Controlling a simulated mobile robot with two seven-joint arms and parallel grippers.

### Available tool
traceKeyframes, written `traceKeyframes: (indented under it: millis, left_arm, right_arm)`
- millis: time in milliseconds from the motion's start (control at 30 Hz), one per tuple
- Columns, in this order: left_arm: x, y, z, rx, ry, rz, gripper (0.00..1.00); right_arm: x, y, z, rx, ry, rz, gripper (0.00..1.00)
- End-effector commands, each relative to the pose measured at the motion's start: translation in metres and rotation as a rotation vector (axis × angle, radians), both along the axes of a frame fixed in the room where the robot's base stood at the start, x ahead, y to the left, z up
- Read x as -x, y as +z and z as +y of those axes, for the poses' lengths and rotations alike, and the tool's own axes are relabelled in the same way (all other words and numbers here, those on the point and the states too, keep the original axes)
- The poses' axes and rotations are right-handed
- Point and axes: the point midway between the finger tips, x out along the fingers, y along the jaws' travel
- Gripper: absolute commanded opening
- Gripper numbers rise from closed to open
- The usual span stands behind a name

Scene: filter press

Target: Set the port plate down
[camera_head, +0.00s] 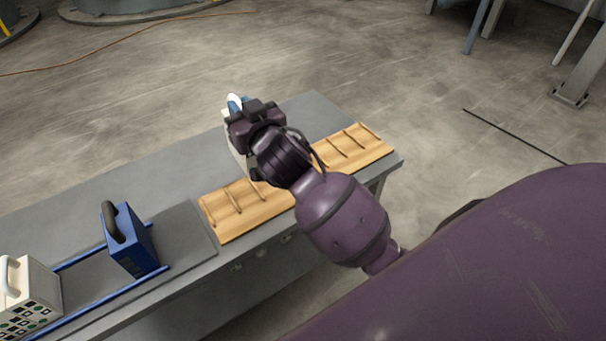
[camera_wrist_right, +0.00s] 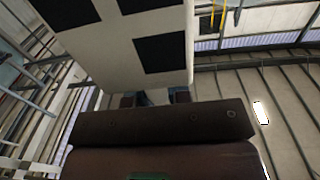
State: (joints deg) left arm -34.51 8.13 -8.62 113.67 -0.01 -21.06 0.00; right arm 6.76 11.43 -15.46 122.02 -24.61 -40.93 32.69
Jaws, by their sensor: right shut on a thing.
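My right gripper (camera_head: 238,108) is over the far part of the grey bench, with its arm coming in from the right. It is shut on the port plate, whose small white part (camera_head: 235,99) shows past the jaws in the head view. In the right wrist view the port plate (camera_wrist_right: 110,48) is a white panel with large dark squares, just beyond the fingertips (camera_wrist_right: 154,97). My gripper and arm hide most of it in the head view. I cannot tell whether it touches the bench. My left gripper is not in view.
The grey bench (camera_head: 165,165) carries a slotted wooden rack (camera_head: 240,222), partly behind my arm, and another wooden section (camera_head: 350,148). A blue block with a black handle (camera_head: 130,245) and a white block with dark ports (camera_head: 38,295) stand by blue rails at the left.

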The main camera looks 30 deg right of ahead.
Motion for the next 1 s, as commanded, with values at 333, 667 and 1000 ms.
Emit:
traceKeyframes:
  millis: [333, 667, 1000]
  left_arm:
    - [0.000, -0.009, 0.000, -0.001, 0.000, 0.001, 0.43]
    - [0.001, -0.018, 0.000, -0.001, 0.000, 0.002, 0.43]
    - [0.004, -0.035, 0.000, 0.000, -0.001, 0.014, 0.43]
  right_arm:
    - [-0.024, 0.030, 0.015, 0.007, 0.027, 0.008, 0.00]
    - [-0.025, -0.025, 0.016, 0.008, 0.028, 0.014, 0.00]
    - [-0.025, -0.097, 0.016, 0.007, 0.029, 0.014, 0.00]
